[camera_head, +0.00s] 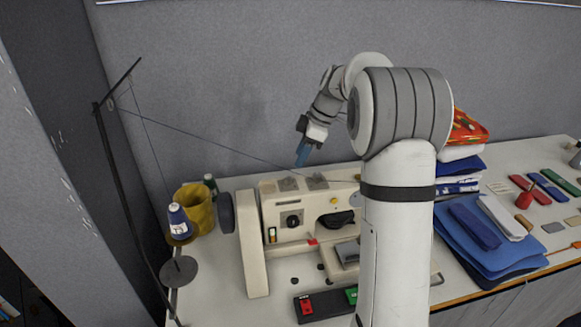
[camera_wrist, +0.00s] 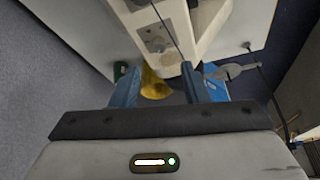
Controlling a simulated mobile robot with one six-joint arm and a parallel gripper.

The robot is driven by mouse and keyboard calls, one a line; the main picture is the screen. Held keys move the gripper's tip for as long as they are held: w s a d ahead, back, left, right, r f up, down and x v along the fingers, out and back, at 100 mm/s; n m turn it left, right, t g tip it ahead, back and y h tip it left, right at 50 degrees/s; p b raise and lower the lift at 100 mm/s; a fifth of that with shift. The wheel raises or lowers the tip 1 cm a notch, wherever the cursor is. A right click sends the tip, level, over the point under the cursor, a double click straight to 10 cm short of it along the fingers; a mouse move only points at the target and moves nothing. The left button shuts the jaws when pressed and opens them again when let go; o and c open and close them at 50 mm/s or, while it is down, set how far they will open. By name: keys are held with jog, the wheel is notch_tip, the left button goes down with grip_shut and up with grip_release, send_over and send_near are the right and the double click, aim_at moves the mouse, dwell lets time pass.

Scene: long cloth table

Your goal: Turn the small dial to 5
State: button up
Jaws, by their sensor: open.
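The cream sewing machine (camera_head: 255,262) stands on the table. A round black dial (camera_head: 292,221) is on its front panel, and a small yellow knob (camera_head: 334,200) sits further right; the numbers are too small to read. My gripper (camera_head: 303,156) is open and empty, above and behind the machine, apart from the dial. In the wrist view my gripper (camera_wrist: 160,82) has its blue fingers spread, with the machine (camera_wrist: 205,25) beyond them. I cannot tell which of the machine's controls is the small dial.
A yellow pot (camera_head: 200,208), a blue thread spool (camera_head: 179,222) and a thin black thread stand (camera_head: 125,190) are left of the machine. A thread runs from the stand toward the machine. Folded blue cloth (camera_head: 470,250) lies at right.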

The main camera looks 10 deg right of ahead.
aim_at(289, 178)
jog(key=p+x, duration=0.1)
jog(key=x, duration=0.6)
jog(key=shift+w+a+f+p, duration=0.1)
jog(key=shift+a+f+p, duration=0.1)
jog(key=shift+f+p, duration=0.15)
grip_shut()
